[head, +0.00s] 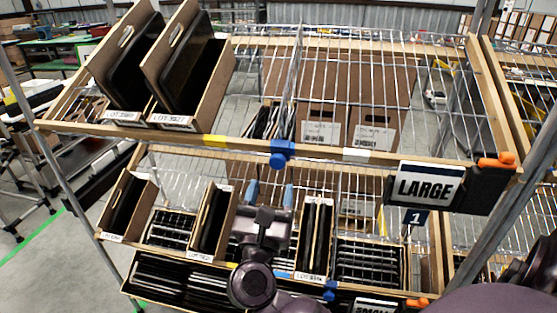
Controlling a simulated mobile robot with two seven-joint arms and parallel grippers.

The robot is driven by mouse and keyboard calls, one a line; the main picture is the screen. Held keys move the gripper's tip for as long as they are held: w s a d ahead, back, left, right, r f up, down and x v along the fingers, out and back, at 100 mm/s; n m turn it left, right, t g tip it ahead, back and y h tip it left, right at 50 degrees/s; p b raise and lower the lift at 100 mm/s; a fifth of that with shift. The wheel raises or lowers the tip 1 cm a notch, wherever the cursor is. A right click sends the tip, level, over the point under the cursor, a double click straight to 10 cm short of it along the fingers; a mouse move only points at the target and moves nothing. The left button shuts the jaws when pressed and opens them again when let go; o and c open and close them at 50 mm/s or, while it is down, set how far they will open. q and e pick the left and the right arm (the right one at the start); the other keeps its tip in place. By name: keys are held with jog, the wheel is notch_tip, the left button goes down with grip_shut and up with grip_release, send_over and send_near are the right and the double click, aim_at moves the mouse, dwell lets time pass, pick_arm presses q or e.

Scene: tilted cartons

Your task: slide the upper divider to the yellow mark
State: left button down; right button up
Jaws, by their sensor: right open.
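The upper divider (296,85) is a wire panel standing across the upper shelf. Its blue clip (282,154) sits on the wooden front rail. The yellow mark (215,140) is on the same rail, to the left of the clip and apart from it. My right gripper (270,193) is open and empty, with its two bluish fingertips pointing up just below the blue clip. It appears in front of the lower shelf and hides part of it. My left gripper is not in view.
Two tilted cartons (179,119) stand left of the yellow mark. A white mark (358,154) and the LARGE sign (428,186) are to the right on the rail. Lower cartons (210,225) flank my gripper. The rail between clip and yellow mark is clear.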

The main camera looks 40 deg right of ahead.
aim_at(275, 166)
jog(key=p+x, duration=0.1)
jog(key=x, duration=0.6)
jog(key=shift+w+r, duration=0.1)
jog(key=c, duration=1.1)
jog(key=shift+w, duration=0.1)
